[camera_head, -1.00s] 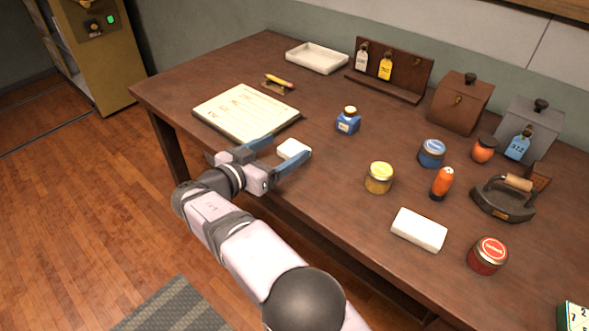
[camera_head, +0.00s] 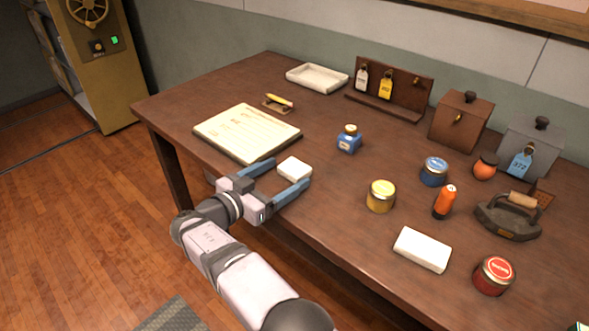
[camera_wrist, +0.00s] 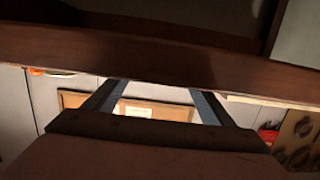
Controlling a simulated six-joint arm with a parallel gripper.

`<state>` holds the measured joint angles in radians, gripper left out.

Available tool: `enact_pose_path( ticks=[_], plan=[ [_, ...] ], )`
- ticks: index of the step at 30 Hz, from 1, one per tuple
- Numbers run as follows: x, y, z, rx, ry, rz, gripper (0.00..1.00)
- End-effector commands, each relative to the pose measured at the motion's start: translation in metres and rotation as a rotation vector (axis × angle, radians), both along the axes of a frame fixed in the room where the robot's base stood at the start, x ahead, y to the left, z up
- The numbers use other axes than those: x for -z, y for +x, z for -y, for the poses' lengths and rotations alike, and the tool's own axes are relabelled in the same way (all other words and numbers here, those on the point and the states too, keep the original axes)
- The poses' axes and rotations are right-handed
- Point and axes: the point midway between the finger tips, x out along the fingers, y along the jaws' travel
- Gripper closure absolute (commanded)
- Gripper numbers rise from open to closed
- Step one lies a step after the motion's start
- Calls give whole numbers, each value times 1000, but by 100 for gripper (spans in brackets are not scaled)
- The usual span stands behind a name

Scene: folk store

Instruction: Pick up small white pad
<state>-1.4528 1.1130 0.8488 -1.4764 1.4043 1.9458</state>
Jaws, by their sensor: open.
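The small white pad (camera_head: 295,168) lies near the front edge of the dark wooden table, right of the open ledger. My gripper (camera_head: 290,173) reaches in from the front edge, its blue-grey fingers open, one on each side of the pad. I cannot tell whether the fingers touch it or how high they are above the table. In the wrist view both fingers of my gripper (camera_wrist: 156,98) show spread apart, with a dark brown band across the picture beyond them. I cannot make out the pad there.
The ledger (camera_head: 247,133) lies left of the gripper. A blue ink bottle (camera_head: 349,140) stands behind the pad, and a yellow jar (camera_head: 381,196) to its right. A larger white block (camera_head: 422,249), an orange bottle (camera_head: 444,202) and an iron (camera_head: 508,217) stand further right.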

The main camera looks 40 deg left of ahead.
Motion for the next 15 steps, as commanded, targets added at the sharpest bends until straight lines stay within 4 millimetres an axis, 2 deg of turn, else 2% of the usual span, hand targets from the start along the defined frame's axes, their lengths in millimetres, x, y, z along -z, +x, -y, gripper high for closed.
enact_pose_path(
  ticks=[9,15],
  plan=[
    [4,39,2,3,-1,-1,23],
    [5,45,2,1,0,0,23]
  ],
)
